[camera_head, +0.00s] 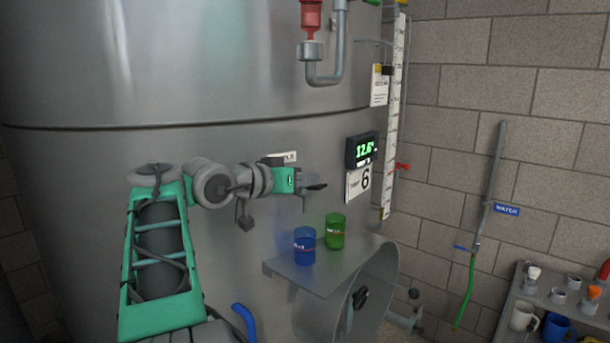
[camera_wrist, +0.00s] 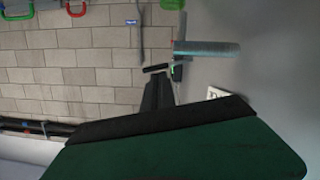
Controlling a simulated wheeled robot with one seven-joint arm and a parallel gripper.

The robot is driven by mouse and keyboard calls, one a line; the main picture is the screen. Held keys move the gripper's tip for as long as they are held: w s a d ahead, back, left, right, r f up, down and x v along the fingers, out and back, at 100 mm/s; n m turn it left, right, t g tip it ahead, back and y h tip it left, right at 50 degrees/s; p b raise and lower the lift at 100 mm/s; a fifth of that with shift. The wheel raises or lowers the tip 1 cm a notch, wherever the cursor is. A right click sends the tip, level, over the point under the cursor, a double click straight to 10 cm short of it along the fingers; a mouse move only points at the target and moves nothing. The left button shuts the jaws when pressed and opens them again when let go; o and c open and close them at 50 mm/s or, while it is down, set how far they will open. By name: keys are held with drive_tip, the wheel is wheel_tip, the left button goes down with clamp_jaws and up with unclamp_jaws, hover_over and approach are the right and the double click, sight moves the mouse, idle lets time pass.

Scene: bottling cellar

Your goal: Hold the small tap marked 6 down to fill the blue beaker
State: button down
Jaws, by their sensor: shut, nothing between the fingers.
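The blue beaker (camera_head: 304,247) stands upright on a small metal shelf (camera_head: 318,270) against the big steel tank. My gripper (camera_head: 319,186) is shut and empty, above the beaker and in front of the tank wall. A white plate with a 6 (camera_head: 358,183) hangs on the tank to the right of my gripper, under a green-lit display (camera_head: 362,150). I cannot make out the small tap; my gripper may hide it. In the wrist view my shut fingers (camera_wrist: 156,73) point at a small dark part (camera_wrist: 178,70) beside a blue-grey bar (camera_wrist: 206,48), which I cannot name surely.
A green beaker (camera_head: 334,231) stands close to the blue one, to its right. A round hatch (camera_head: 375,290) lies below the shelf. A red tap (camera_head: 402,166) sits by the tall scale (camera_head: 393,120). A water pipe (camera_head: 489,185) and a rack (camera_head: 545,302) are at right.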

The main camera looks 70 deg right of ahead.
drive_tip(key=f+m+b, duration=0.1)
drive_tip(key=b, duration=0.2)
drive_tip(key=shift+s+f+t, duration=0.2)
drive_tip(key=shift+t, duration=0.1)
drive_tip(key=m+b, duration=0.1)
drive_tip(key=b, duration=0.1)
drive_tip(key=m+b, duration=0.1)
drive_tip(key=b, duration=0.1)
drive_tip(key=shift+s+a+f+t, duration=0.15)
drive_tip(key=shift+s+a+t, duration=0.1)
drive_tip(key=shift+t, duration=0.15)
idle(5.9)
drive_tip(key=w+a+r+p, duration=0.3)
drive_tip(key=a+r, duration=0.3)
drive_tip(key=a, duration=0.3)
drive_tip(key=shift+w+r+p, duration=0.15)
drive_tip(key=shift+r+p, duration=0.1)
drive_tip(key=shift+p, duration=0.15)
